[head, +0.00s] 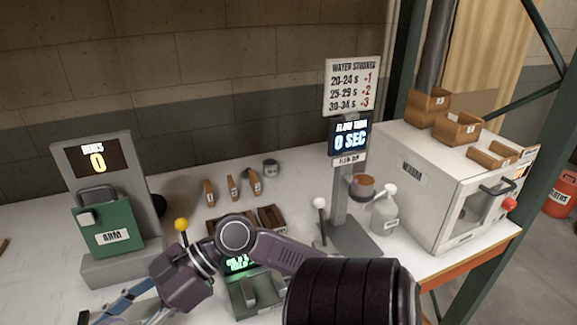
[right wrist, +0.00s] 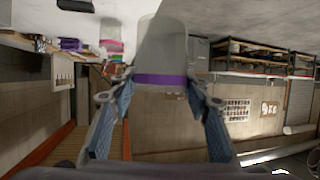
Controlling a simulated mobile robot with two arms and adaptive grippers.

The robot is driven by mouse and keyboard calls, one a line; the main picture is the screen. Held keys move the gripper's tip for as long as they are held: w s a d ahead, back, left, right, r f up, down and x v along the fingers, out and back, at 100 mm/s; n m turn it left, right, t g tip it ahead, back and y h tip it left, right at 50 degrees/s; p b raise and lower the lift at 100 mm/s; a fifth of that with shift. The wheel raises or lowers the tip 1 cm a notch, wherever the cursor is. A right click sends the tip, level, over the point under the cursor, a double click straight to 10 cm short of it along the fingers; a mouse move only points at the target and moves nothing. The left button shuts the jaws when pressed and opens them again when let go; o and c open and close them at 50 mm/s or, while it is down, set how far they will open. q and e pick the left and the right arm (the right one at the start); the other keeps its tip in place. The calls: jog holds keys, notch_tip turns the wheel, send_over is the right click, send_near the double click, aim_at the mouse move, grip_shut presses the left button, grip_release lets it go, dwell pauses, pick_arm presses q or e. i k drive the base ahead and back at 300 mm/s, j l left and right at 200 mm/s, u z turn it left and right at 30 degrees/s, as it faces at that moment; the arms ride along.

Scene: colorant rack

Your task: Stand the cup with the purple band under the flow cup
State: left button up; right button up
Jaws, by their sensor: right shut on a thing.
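My right gripper (right wrist: 160,85) is shut on the cup with the purple band (right wrist: 160,55), a pale translucent cup held between both blue-padded fingers in the right wrist view. In the head view my right arm reaches across to the lower left, where its blue-padded fingers (head: 112,308) show near the bottom edge; the cup cannot be made out clearly there. The flow cup (head: 362,186), orange-brown on top, sits in a holder on a grey stand (head: 345,230) at right centre, away from the gripper. My left gripper is not in view.
A green and grey ARM box (head: 105,222) stands at the left. A scale with a green display (head: 248,288) is partly behind my arm. A white bottle (head: 384,212) and a white cabinet (head: 420,180) stand right of the flow stand. Brown trays (head: 227,222) lie mid-table.

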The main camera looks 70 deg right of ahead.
aim_at(352, 242)
jog(key=z, duration=0.5)
jog(key=j+z, duration=0.15)
jog(key=z, duration=0.8)
jog(key=k+j+z, duration=0.35)
jog(key=i+j, duration=0.1)
